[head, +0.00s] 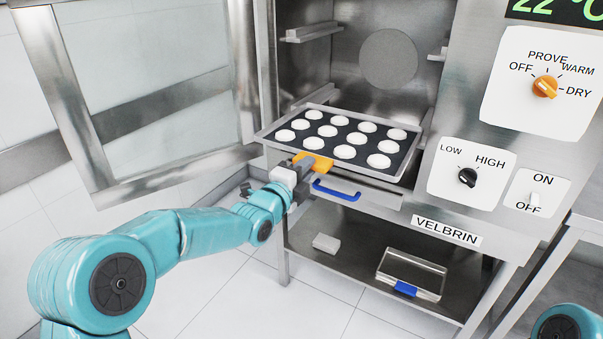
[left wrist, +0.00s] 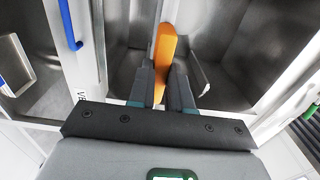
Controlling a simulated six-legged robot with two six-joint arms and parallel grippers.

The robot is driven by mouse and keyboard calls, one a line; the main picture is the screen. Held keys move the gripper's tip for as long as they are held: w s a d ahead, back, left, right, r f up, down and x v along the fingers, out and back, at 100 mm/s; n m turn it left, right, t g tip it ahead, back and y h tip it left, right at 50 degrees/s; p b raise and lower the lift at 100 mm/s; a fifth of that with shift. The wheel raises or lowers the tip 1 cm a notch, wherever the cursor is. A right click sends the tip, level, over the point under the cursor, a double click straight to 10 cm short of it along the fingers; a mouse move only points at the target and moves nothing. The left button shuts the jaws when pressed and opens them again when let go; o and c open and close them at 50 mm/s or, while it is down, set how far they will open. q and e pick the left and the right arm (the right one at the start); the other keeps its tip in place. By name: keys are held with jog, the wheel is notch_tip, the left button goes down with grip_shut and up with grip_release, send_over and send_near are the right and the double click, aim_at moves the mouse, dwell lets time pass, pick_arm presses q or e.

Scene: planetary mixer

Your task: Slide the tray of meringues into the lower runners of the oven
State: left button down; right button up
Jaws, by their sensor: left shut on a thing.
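The tray (head: 375,174) is dark inside with a pale metal rim and bears rows of round white meringues (head: 345,152). It lies in the mouth of the open oven (head: 345,85), its far part inside and its front edge near the opening. My left gripper (head: 302,168) is shut on the orange grip (head: 318,162) at the tray's front edge. The left wrist view shows the fingers around this orange grip (left wrist: 166,48). A lower left runner (head: 314,93) shows behind the tray. Whether the tray rests on the lower runners is hidden. My right gripper is out of view.
The oven door (head: 150,100) stands open at left. Upper runners (head: 313,33) are empty. A blue handle (head: 337,192) sits below the tray. The control panel (head: 470,175) is at right. A pale block (head: 326,243) and a clear-lidded box (head: 412,272) lie on the lower shelf.

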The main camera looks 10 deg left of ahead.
aim_at(326, 147)
pick_arm(q)
jog(key=shift+x, duration=1.05)
jog(key=shift+r, duration=0.1)
jog(key=shift+p+x, duration=0.65)
jog(key=shift+x, duration=1.6)
jog(key=shift+p+x, duration=1.05)
jog(key=shift+x, duration=0.3)
jog(key=shift+p+x, duration=0.85)
